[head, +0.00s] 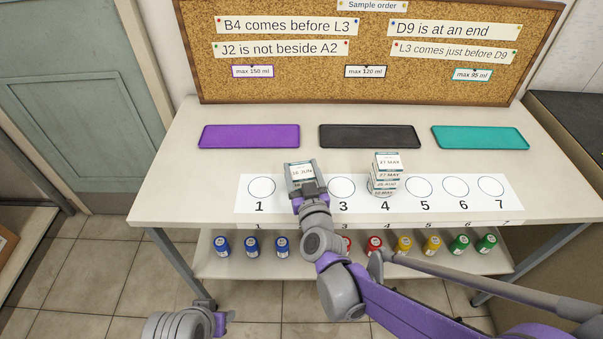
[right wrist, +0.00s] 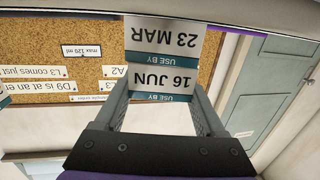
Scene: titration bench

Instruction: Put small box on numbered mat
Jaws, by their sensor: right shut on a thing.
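A small box (head: 300,170) with a white label reading 16 JUN is between the fingers of my right gripper (head: 309,190), over the hidden spot between 1 and 3 of the numbered mat (head: 239,206). In the right wrist view the 16 JUN label (right wrist: 163,82) shows between the fingertips, next to a 23 MAR label (right wrist: 163,40) on what looks like another box against it. Contact with the mat cannot be told. A stack of several small boxes (head: 387,165), 27 MAY at the top, stands at spot 4. My left gripper (head: 215,315) is low at the left, away from the bench.
A purple tray (head: 249,136), a black tray (head: 369,136) and a teal tray (head: 480,138) lie empty along the back. A cork board (head: 370,60) with notes stands behind them. Spots 1, 3, 5, 6 and 7 look bare. Several coloured-capped bottles (head: 251,245) stand on the lower shelf.

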